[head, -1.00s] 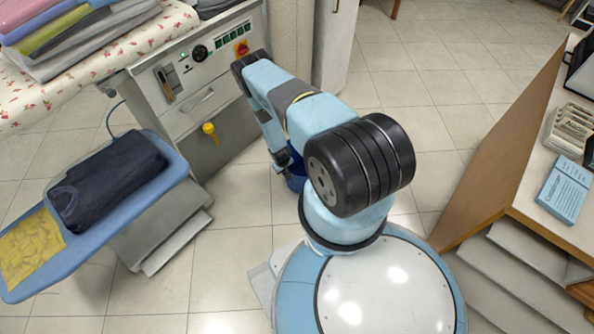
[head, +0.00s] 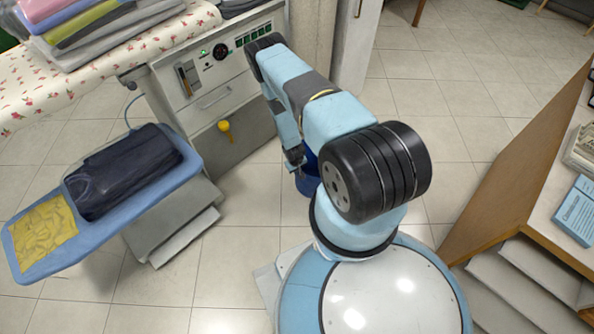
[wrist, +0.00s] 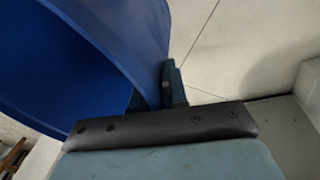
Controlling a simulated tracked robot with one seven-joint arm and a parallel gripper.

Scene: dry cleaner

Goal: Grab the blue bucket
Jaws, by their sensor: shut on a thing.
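The blue bucket (head: 305,184) shows in the head view just left of my arm's large black joint, partly hidden by my arm. In the wrist view the bucket (wrist: 120,50) fills the upper left, its open inside and curved rim facing the camera. My gripper (wrist: 166,88) is shut on the bucket's wall near the rim, one finger on each side of it. In the head view my gripper (head: 296,160) points down at the bucket. Whether the bucket touches the floor cannot be told.
A pressing machine (head: 220,90) with a yellow handle stands at the upper left. A blue ironing board (head: 60,258) with dark folded clothing and a yellow cloth lies at the left. A wooden counter (head: 520,170) stands at the right. Tiled floor is open behind my arm.

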